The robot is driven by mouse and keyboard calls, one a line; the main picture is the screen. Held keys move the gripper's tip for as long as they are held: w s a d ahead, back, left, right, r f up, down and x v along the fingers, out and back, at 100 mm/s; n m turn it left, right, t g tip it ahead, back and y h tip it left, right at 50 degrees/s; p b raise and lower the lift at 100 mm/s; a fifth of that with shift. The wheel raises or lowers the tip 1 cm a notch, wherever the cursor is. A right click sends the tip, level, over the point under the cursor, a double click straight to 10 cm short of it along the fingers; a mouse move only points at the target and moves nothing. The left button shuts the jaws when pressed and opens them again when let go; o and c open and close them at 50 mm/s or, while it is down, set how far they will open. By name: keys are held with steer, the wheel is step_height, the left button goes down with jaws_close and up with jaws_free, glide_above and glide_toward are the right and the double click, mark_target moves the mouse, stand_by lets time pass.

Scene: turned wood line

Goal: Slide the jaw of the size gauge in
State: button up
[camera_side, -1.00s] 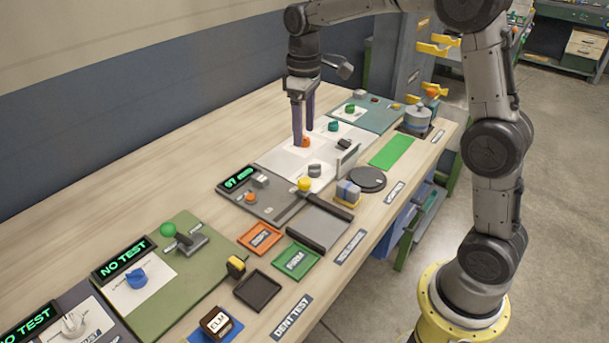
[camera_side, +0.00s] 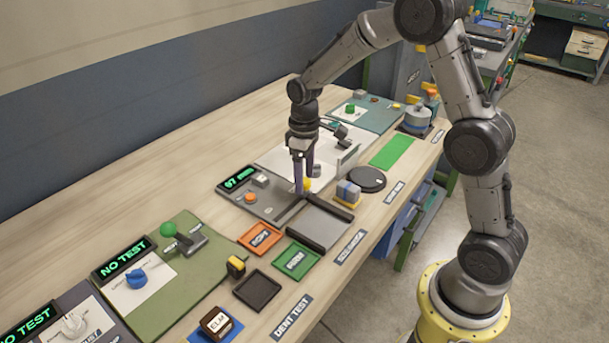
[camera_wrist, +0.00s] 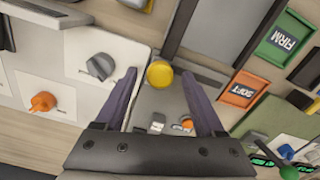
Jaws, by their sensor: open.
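The size gauge (camera_side: 267,207) is a grey plate on the bench with a dark display (camera_side: 238,179) showing green digits in mm. Its jaw carries a round yellow knob (camera_side: 307,184), which also shows in the wrist view (camera_wrist: 160,74). My gripper (camera_side: 302,188) points down at the knob with its purple fingers open. In the wrist view the knob lies between the fingertips (camera_wrist: 158,78), with a gap on each side. One finger hides part of the knob in the side view.
An orange SOFT tray (camera_side: 261,237) and a green FIRM tray (camera_side: 297,261) lie nearer the camera. A block stack (camera_side: 347,192) and a black disc (camera_side: 367,179) stand to the right.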

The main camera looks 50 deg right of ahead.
jaws_close()
stand_by(0.3)
stand_by(1.1)
